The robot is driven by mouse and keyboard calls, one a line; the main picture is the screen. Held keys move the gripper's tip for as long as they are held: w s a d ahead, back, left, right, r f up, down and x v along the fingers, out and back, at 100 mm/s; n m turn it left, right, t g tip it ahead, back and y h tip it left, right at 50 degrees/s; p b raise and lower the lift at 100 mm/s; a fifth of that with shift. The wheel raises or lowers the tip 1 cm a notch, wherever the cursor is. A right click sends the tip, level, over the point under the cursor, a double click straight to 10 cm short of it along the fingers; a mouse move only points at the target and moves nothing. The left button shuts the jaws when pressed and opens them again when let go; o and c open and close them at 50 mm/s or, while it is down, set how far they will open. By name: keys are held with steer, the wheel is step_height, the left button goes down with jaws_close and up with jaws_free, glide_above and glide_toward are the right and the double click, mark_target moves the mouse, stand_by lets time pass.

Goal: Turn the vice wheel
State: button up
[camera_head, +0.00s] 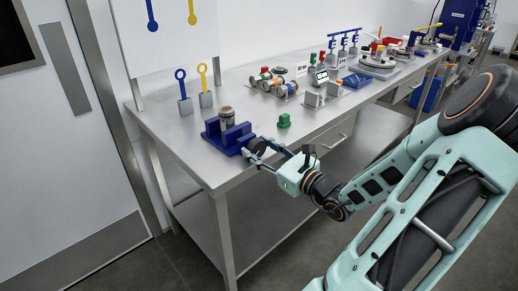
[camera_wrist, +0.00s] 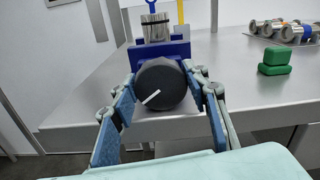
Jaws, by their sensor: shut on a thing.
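The blue vice (camera_head: 236,137) stands at the near left corner of the steel bench. It holds a metal cylinder (camera_head: 227,116) upright between its jaws. The dark round vice wheel (camera_wrist: 160,80) faces the wrist camera at the vice's front. A white line (camera_wrist: 151,97) on its face slants up to the right. My gripper (camera_head: 262,150) is shut on the wheel, one finger on its left side and one on its right. In the wrist view the vice (camera_wrist: 148,52) and cylinder (camera_wrist: 154,26) show behind the wheel.
A green block (camera_head: 284,121) stands right of the vice. A blue ring tool (camera_head: 184,98) and a yellow one (camera_head: 204,92) stand behind it. Valves (camera_head: 275,82) and other fixtures lie further along the bench. The bench's front edge (camera_wrist: 90,124) passes below the wheel.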

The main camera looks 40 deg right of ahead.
steer(key=shift+r+p, duration=0.15)
steer(key=shift+p, duration=0.35)
steer(key=shift+r+m+p, duration=0.1)
steer(key=shift+m+p, duration=0.35)
steer(key=shift+m, duration=0.05)
steer(key=m+p, duration=0.1)
steer(key=p, duration=0.2)
steer(key=shift+m, duration=0.4)
steer(key=m+p, duration=0.2)
steer(key=p, duration=0.1)
steer(key=shift+d, duration=0.1)
steer(key=shift+f+m+p, duration=0.2)
steer(key=shift+m+p, duration=0.4)
steer(key=shift+p, duration=0.05)
steer(key=o, duration=1.2)
steer(key=shift+c, duration=0.2)
